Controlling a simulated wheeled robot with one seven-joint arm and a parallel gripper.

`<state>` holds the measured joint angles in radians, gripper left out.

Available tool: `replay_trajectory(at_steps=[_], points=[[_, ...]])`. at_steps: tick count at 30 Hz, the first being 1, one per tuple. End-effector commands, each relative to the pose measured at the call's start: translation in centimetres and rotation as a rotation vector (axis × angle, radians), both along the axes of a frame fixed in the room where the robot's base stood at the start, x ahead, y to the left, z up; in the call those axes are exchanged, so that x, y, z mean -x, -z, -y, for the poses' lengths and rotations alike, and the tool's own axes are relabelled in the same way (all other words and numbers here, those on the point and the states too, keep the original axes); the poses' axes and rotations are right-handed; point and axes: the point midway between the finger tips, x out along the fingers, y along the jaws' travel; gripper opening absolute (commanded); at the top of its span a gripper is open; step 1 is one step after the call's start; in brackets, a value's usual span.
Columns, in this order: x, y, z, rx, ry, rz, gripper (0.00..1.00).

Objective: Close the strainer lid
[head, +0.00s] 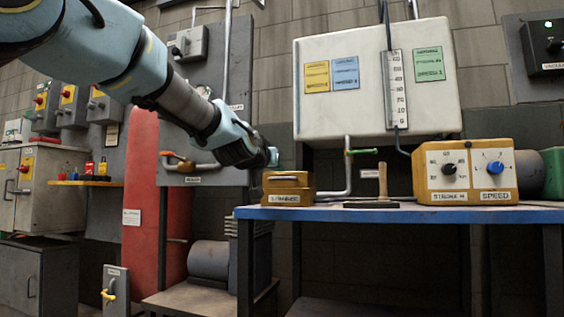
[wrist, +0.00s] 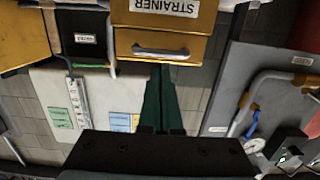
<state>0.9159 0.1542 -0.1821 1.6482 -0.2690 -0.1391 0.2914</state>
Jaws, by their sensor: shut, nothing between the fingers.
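The strainer (head: 288,199) is a yellow-orange box with a STRAINER label, at the left end of the blue table. Its upper part, the lid (head: 288,187), carries a grey handle. The wrist view is upside down. There the labelled front (wrist: 200,17) is at the top and the lid handle (wrist: 160,52) just below it. I cannot tell whether the lid is fully down. My gripper (head: 272,157) is just above the lid's left part in the head view. In the wrist view its dark green fingers (wrist: 161,72) are together and empty, pointing toward the lid's edge; contact is unclear.
The blue table (head: 380,214) also holds a small upright wooden handle (head: 383,180) on a dark base and a yellow control box (head: 467,171). A white tank (head: 350,85) hangs behind. A pipe with a green valve handle (head: 361,151) runs right of the strainer.

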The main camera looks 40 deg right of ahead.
Motion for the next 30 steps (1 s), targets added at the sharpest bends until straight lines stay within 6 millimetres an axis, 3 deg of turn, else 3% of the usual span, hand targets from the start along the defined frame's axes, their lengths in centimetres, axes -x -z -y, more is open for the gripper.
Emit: replay_trajectory(at_steps=[1,2,4,15,30], points=[[-0.1,-1.9,0.0,0.009,-0.001,0.005,0.0],[-0.2,-2.5,0.0,0.012,-0.001,0.007,0.0],[0.2,-1.2,-1.1,0.012,-0.005,0.008,0.0],[3.3,1.8,-6.2,0.017,-0.002,0.011,0.0],[3.7,3.0,-7.8,0.01,-0.01,0.006,0.0]])
